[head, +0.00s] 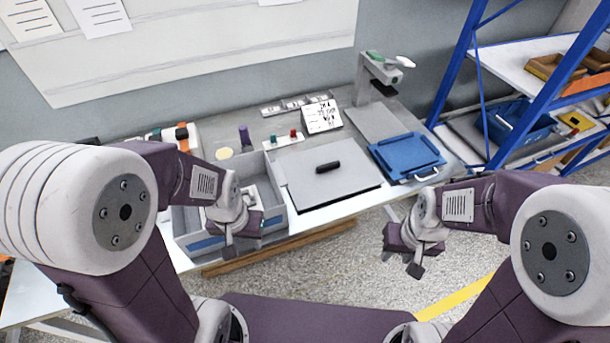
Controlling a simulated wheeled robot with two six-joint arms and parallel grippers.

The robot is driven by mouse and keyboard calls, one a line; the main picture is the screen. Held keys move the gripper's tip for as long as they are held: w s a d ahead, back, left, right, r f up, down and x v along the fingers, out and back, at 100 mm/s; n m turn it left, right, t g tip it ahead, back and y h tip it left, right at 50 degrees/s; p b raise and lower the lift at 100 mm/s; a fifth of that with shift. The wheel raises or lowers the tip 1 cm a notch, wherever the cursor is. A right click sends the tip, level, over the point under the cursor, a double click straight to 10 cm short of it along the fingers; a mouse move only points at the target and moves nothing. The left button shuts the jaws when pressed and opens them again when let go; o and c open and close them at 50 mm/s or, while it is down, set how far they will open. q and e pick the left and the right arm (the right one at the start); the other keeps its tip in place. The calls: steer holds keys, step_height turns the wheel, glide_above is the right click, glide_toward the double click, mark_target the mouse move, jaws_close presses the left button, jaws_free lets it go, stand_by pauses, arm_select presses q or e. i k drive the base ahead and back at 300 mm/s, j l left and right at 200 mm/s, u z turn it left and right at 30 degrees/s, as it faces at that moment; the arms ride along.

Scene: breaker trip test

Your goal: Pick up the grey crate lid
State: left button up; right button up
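The grey crate lid (330,189) is a flat grey panel with a black handle (327,167) on top. It lies on the table, to the right of an open grey crate (186,216) with a blue stripe. My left gripper (236,248) hangs over the crate, left of the lid and apart from it, and hides part of the crate. My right gripper (414,266) is in front of the table edge, lower right of the lid, over the floor. I see nothing held in either gripper, but their finger gaps are not clear.
A blue lidded case (405,155) sits just right of the lid. Behind the lid are a written card (322,117), a small panel with buttons (284,142) and a grey press stand (380,75). A blue-framed shelf (465,55) stands at the right.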

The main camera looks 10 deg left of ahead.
mark_target(328, 173)
steer(key=i+l+u, duration=0.25)
steer(key=u, duration=0.25)
steer(key=i+l+u, duration=0.2)
steer(key=l+u, duration=0.15)
steer(key=u, duration=0.15)
steer(key=i+l+u, duration=0.15)
steer(key=l+u, duration=0.8)
steer(key=i+j, duration=0.05)
steer(key=j, duration=0.05)
